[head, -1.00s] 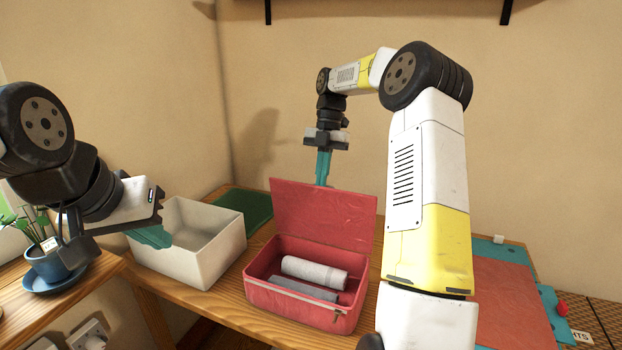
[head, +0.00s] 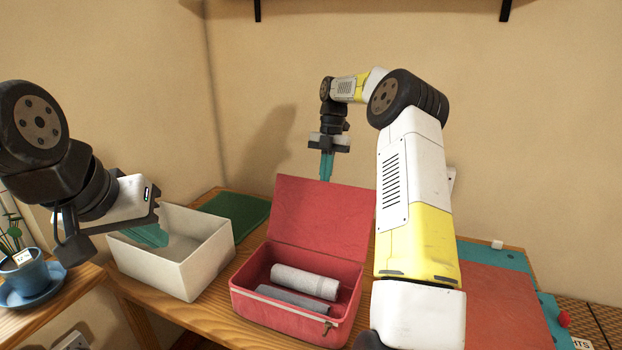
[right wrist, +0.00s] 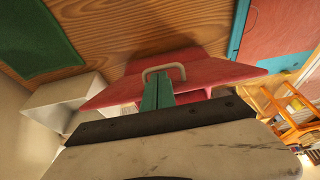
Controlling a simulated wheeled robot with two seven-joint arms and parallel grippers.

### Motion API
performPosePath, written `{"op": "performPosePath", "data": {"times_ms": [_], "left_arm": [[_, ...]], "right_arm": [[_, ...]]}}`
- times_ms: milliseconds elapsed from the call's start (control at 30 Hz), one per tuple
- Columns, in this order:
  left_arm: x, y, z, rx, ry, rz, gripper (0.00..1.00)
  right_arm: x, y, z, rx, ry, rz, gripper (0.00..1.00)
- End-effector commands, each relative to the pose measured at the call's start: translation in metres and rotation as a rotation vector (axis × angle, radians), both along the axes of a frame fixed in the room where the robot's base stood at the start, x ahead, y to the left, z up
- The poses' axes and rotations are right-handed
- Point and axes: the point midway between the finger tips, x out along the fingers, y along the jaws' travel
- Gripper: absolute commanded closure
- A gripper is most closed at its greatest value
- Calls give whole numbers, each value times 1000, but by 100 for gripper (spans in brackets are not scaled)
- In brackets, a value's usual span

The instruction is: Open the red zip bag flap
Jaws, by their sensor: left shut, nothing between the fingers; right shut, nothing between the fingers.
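The red zip bag (head: 290,317) sits on the wooden table with its flap (head: 322,215) standing up at the back, so the bag is open. Inside lie a light grey roll (head: 305,281) and a darker grey item (head: 293,298). My right gripper (head: 326,170) is shut and empty, pointing down above and behind the flap's top edge. In the right wrist view, its teal fingers (right wrist: 157,92) show in front of the red flap (right wrist: 205,75), near a pale handle loop (right wrist: 164,70). My left gripper (head: 152,235) is shut and empty, over the white bin's left side.
The open white bin (head: 187,270) stands left of the bag. A green mat (head: 236,208) lies behind the bin. A teal and red mat (head: 500,285) lies at the right. A blue potted plant (head: 28,276) stands on the shelf at far left.

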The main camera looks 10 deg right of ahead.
Motion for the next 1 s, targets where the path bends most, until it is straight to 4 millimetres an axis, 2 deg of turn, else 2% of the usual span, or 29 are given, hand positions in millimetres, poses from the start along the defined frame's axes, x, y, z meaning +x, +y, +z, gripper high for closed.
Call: {"op": "performPosePath", "data": {"times_ms": [100, 500, 567, 867, 1000], "left_arm": [[0, 0, 0, 0, 0, 0, 100], [0, 0, 0, 0, 0, 0, 100], [0, 0, 0, 0, 0, 0, 100], [0, 0, 0, 0, 0, 0, 100], [0, 0, 0, 0, 0, 0, 100]], "right_arm": [[0, 0, -5, -1, 8, 2, 100], [0, 0, -4, 0, 12, 3, 100], [2, -1, 2, 0, 10, 2, 100], [15, -9, 49, -1, 1, 0, 100], [19, -12, 62, -1, -1, 0, 100]]}}
